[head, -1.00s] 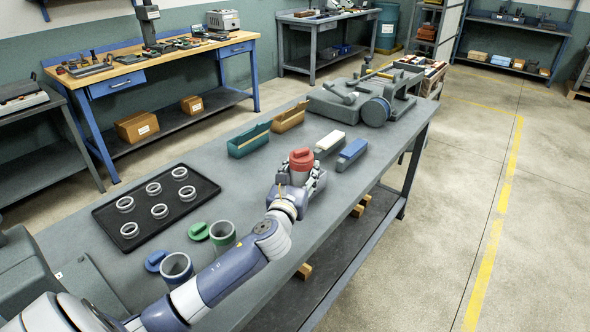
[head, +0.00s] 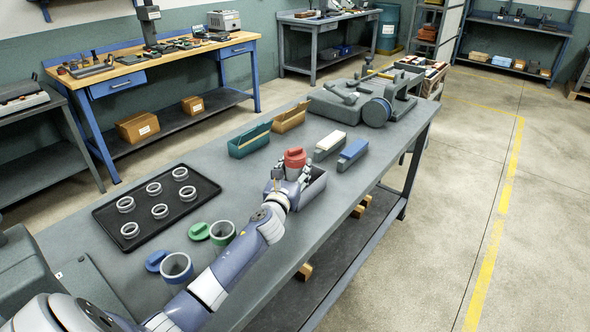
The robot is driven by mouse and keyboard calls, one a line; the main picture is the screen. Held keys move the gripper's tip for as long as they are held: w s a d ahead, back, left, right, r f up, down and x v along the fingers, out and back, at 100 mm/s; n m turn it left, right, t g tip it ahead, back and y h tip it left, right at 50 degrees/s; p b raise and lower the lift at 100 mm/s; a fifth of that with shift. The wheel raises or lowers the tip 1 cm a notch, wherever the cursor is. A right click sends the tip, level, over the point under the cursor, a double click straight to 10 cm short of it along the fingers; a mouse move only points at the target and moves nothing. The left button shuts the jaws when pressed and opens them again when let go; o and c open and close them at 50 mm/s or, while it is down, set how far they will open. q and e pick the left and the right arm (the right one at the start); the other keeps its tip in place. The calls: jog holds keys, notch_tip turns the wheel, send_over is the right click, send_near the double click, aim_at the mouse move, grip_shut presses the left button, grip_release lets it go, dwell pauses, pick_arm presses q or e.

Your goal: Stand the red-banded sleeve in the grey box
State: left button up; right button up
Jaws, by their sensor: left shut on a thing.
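The red-banded sleeve (head: 295,157) shows as a red, rounded top with a small raised part, just beyond my left gripper (head: 289,177). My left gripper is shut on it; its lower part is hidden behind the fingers. The grey box (head: 315,187) is an open-topped box on the bench, just right of my left gripper, which hides its left part. The sleeve appears at the box's far left side; I cannot tell whether it is over the box or beside it. My right gripper is not in view.
A black tray (head: 102,214) with several grey rings lies left. Green-banded (head: 222,232) and blue-banded (head: 176,266) sleeves stand near it with loose lids. Teal (head: 249,141) and tan (head: 290,118) boxes, two block-shaped stones (head: 352,155) and a grinder (head: 350,103) stand farther back.

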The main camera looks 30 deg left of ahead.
pick_arm(q)
jog(key=shift+r, duration=0.1)
jog(key=shift+f+b, duration=0.5)
jog(key=shift+f, duration=0.15)
jog(key=o, duration=0.8)
jog(key=shift+o, duration=0.2)
jog(key=shift+r, duration=0.15)
jog(key=shift+s+r+p, duration=0.1)
jog(key=shift+r+p, duration=0.55)
jog(key=shift+p, duration=0.05)
jog(key=b+v, duration=0.1)
jog(key=v, duration=1.1)
